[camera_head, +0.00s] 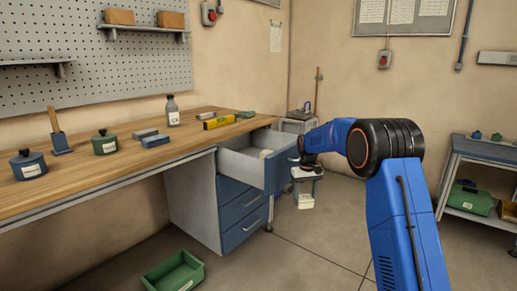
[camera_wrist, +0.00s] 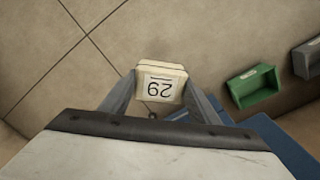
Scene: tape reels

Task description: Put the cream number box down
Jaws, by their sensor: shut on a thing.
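The cream number box (camera_wrist: 160,84) has a white label reading 29, upside down in the wrist view. My gripper (camera_wrist: 160,92) is shut on it, with one finger at each side. In the head view the cream box (camera_head: 306,201) hangs below my gripper (camera_head: 306,187), in front of the open drawer (camera_head: 277,165) and above the floor. Most of my gripper is small and dark in the head view.
The workbench (camera_head: 150,160) carries pots, a bottle (camera_head: 172,111) and a yellow level (camera_head: 219,122). An open green bin (camera_head: 174,272) stands on the floor; it also shows in the wrist view (camera_wrist: 254,88). A side table (camera_head: 485,147) stands at the right. Floor between is clear.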

